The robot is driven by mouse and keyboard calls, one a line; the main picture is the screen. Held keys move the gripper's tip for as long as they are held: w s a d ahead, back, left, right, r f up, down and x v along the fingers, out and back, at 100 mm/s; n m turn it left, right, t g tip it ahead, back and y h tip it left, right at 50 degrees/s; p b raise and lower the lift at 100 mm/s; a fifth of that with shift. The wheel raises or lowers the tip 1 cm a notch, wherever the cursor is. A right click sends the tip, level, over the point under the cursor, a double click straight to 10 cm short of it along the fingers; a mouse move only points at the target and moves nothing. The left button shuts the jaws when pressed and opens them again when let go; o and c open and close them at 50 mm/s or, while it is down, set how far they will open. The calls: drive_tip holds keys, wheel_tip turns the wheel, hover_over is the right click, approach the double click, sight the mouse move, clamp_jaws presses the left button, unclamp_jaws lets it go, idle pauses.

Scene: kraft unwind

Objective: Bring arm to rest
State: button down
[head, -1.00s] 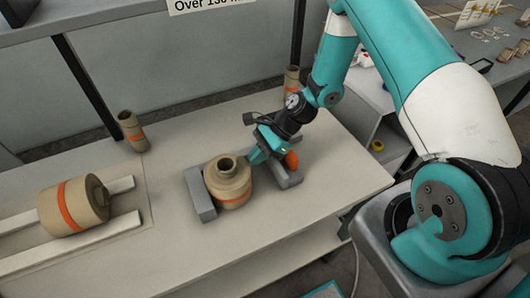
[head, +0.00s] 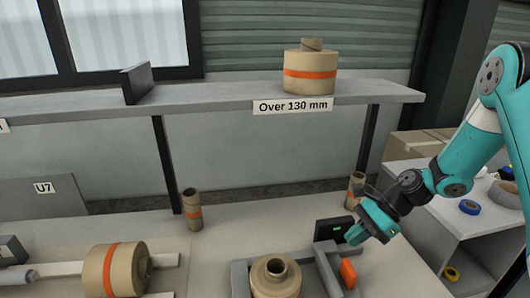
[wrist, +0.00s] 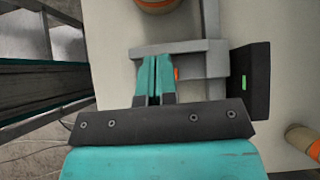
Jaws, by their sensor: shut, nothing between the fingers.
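My gripper (head: 355,236) hangs in the air beyond and to the right of the grey cradle (head: 322,264), at the end of my teal arm. It is empty. In the wrist view its two teal fingers (wrist: 155,80) lie side by side, shut, over the cradle's grey bars. A kraft roll with a narrow neck (head: 275,278) sits in the cradle, apart from my gripper. The roll's near part is cut off in the head view, and only its edge shows at the top of the wrist view (wrist: 157,3).
An orange part (head: 348,272) is on the cradle's right. Small kraft cores (head: 192,210) stand farther back. A banded roll (head: 117,270) lies on rails at left. A shelf (head: 210,107) carries another roll (head: 310,70).

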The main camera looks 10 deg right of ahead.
drive_tip(key=s+a+r+n+h, duration=0.2)
drive_tip(key=s+a+r+n, duration=0.1)
drive_tip(key=a+r+n, duration=0.4)
drive_tip(key=s+a+r+n+h+b, duration=0.1)
drive_tip(key=s+a+r+n, duration=0.2)
drive_tip(key=s+r+n, duration=0.2)
drive_tip(key=s+a+r+n+h+b, duration=0.1)
drive_tip(key=s+a+r+n, duration=0.3)
drive_tip(key=s+n, duration=0.7)
wheel_tip(320, 180, up, 2)
drive_tip(key=shift+s+n+h+b, duration=0.35)
drive_tip(key=shift+s+n+h, duration=0.05)
drive_tip(key=shift+s, duration=0.3)
drive_tip(key=c, duration=1.3)
unclamp_jaws()
drive_tip(key=shift+s+n, duration=0.4)
drive_tip(key=m+h+b, duration=0.4)
drive_tip(key=m+b, duration=0.3)
drive_tip(key=b, duration=0.3)
hover_over(350, 267)
wheel_tip(350, 267, down, 14)
wheel_tip(350, 267, down, 17)
drive_tip(key=shift+r+p, duration=0.2)
drive_tip(key=shift+p, duration=0.1)
drive_tip(key=shift+c, duration=0.4)
